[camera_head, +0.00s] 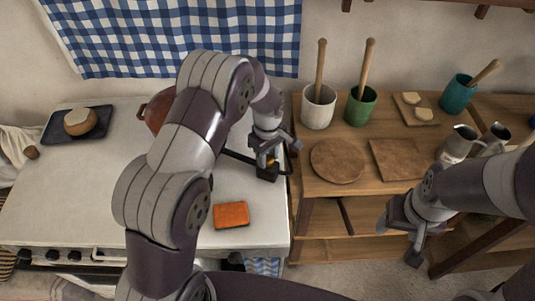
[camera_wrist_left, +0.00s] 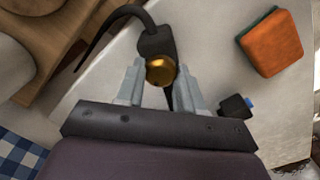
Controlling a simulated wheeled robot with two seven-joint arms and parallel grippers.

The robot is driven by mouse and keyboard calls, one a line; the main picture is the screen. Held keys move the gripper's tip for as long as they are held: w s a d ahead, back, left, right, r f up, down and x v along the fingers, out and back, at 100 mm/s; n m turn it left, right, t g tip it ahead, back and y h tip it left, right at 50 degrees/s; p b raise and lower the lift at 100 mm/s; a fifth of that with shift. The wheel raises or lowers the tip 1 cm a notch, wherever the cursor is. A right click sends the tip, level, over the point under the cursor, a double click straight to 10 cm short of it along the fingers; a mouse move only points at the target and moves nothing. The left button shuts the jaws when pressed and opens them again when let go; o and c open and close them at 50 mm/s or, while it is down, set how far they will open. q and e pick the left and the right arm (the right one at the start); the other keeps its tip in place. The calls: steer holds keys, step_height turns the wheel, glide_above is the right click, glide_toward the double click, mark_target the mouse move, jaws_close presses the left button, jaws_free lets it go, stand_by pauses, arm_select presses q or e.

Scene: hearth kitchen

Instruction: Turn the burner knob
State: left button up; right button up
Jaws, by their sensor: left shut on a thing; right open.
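My left gripper (camera_head: 268,160) is over the right part of the white stove top (camera_head: 130,190). It is shut on a brass-ended dark piece, which looks like the burner knob. In the left wrist view the round brass end (camera_wrist_left: 160,71) shows between the two fingers (camera_wrist_left: 158,88), with a curved black tube (camera_wrist_left: 105,25) running from the dark body. My right gripper (camera_head: 402,232) is open and empty, in front of the wooden shelf unit.
An orange sponge (camera_head: 231,215) lies near the stove's front edge. A reddish pot (camera_head: 158,110) is partly hidden behind my left arm. Cups, boards and jugs (camera_head: 458,142) crowd the wooden counter (camera_head: 300,160).

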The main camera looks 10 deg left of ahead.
mark_target(268, 158)
stand_by(0.5)
arm_select(q)
steer(key=o, duration=1.1)
steer(key=shift+c, duration=0.2)
steer(key=shift+r, duration=0.15)
step_height(268, 158, up, 12)
steer(key=shift+r, duration=0.25)
